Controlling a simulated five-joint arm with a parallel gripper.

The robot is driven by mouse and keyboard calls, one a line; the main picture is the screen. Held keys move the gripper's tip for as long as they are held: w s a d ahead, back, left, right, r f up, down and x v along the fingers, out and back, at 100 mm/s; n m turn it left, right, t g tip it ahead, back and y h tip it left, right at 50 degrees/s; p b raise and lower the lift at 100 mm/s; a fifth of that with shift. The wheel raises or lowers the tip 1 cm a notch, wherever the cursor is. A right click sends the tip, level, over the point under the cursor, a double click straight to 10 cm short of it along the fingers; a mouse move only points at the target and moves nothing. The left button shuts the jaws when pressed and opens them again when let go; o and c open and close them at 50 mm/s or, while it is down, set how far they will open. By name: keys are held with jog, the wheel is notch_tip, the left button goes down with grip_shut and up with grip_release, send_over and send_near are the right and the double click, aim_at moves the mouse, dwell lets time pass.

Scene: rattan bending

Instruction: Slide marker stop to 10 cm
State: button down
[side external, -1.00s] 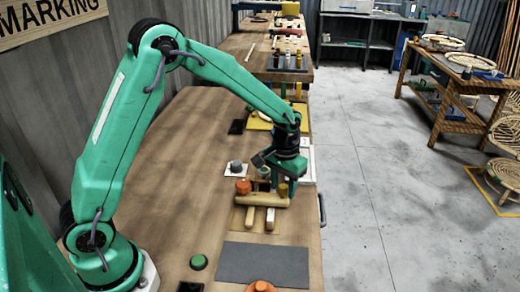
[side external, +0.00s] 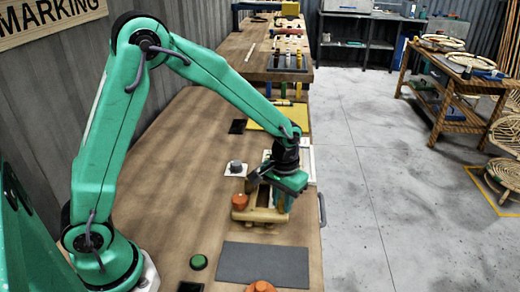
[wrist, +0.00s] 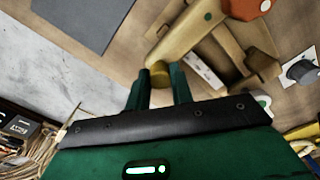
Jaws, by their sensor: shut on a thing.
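The marker stop looks like a pale wooden crossbar (side external: 258,215) on a wooden jig. The crossbar (wrist: 186,33) also shows in the wrist view. An orange knob (side external: 239,201) sits at its left end, and the same orange knob (wrist: 243,8) is at the top of the wrist view. A brass-coloured peg (wrist: 160,72) stands at the bar's other end. My gripper (wrist: 165,88) has its green fingers closed at this peg. In the side view my gripper (side external: 283,205) is low over the bar's right end and partly hides it. I cannot read any scale mark.
A grey mat (side external: 263,265) lies in front of the jig. A green button (side external: 198,262) and an orange knob-like part (side external: 260,287) are near the front. A grey knob on a white plate (side external: 236,168) stands behind. The left of the table is clear.

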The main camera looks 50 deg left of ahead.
jog(key=shift+s+d, duration=0.2)
jog(key=shift+d, duration=0.05)
jog(key=c, duration=1.2)
grip_release()
jog(key=shift+c, duration=0.2)
jog(key=shift+r, duration=3.95)
